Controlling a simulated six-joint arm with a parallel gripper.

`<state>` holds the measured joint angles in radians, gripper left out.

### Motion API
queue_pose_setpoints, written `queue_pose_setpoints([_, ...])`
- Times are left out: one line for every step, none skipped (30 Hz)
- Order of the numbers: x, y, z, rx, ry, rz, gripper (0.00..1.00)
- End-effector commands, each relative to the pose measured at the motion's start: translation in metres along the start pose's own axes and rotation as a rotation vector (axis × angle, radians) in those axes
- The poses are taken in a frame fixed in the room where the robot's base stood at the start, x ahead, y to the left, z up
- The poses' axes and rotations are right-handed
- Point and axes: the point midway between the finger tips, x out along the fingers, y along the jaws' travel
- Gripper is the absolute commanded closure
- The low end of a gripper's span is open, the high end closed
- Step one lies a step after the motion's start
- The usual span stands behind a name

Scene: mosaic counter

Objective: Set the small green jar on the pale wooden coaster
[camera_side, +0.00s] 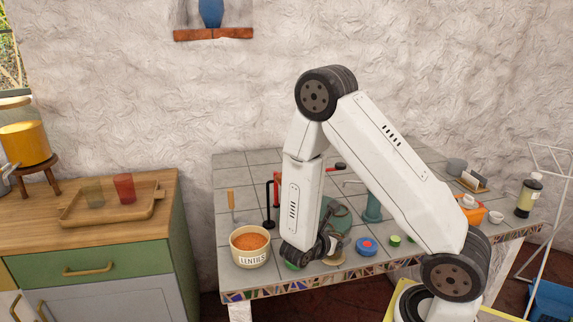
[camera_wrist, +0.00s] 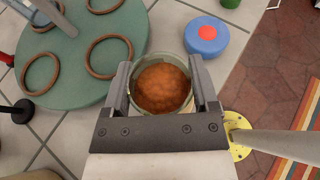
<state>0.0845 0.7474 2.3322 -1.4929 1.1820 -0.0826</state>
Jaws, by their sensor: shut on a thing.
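The small green jar (camera_side: 292,265) shows as a sliver of green at the lower end of my gripper (camera_side: 313,256) in the side view. In the wrist view, the jar (camera_wrist: 144,101) has a greenish rim and orange-brown contents. It sits between the two fingers of my gripper (camera_wrist: 165,88), which is shut on it. A tan patch (camera_side: 338,259), probably the pale wooden coaster, shows just right of my gripper in the side view, partly hidden. I cannot tell whether the jar touches the counter.
A lentils crock (camera_side: 250,258) stands close to the left of my gripper. A green round board with rings (camera_wrist: 75,82) lies behind, and a blue disc with a red centre (camera_wrist: 207,36) lies to the right. The tiled counter's front edge (camera_side: 290,289) is near.

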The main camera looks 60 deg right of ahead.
Motion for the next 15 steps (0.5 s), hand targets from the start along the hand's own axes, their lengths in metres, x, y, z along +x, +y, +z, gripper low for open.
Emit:
queue_pose_setpoints([-0.0001, 0.0001, 0.0003, 0.0, -0.001, 0.0, 0.95])
queue_pose_setpoints([-0.0001, 0.0001, 0.0003, 0.0, -0.001, 0.0, 0.95])
queue_pose_setpoints([0.0, 0.0001, 0.0001, 0.0, -0.001, 0.0, 0.95])
queue_pose_setpoints([0.0002, 0.0001, -0.0003, 0.0, -0.001, 0.0, 0.95])
queue_pose_setpoints([0.0004, 0.0, -0.0009, 0.0, -0.001, 0.0, 0.95])
queue_pose_setpoints([0.0008, 0.0001, -0.0018, -0.001, -0.001, 0.0, 0.95])
queue_pose_setpoints([0.001, 0.0001, -0.0024, -0.001, -0.001, 0.0, 0.95])
queue_pose_setpoints([0.0011, 0.0001, -0.0027, -0.001, 0.0, 0.0, 0.21])
queue_pose_setpoints([0.001, 0.0001, -0.0025, -0.001, 0.0, 0.0, 0.08])
queue_pose_setpoints([0.001, 0.0001, -0.0024, -0.001, 0.0, 0.0, 0.0])
queue_pose_setpoints([0.001, 0.0001, -0.0024, -0.001, 0.0, 0.0, 0.0])
queue_pose_setpoints([0.001, 0.0001, -0.0024, -0.001, 0.0, 0.0, 0.0])
queue_pose_setpoints([0.001, 0.0001, -0.0024, -0.001, 0.0, 0.0, 0.0])
queue_pose_setpoints([0.001, 0.0, -0.0024, 0.0, 0.0, 0.0, 0.0])
queue_pose_setpoints([0.001, 0.0001, -0.0024, 0.0, 0.0, 0.0, 0.0])
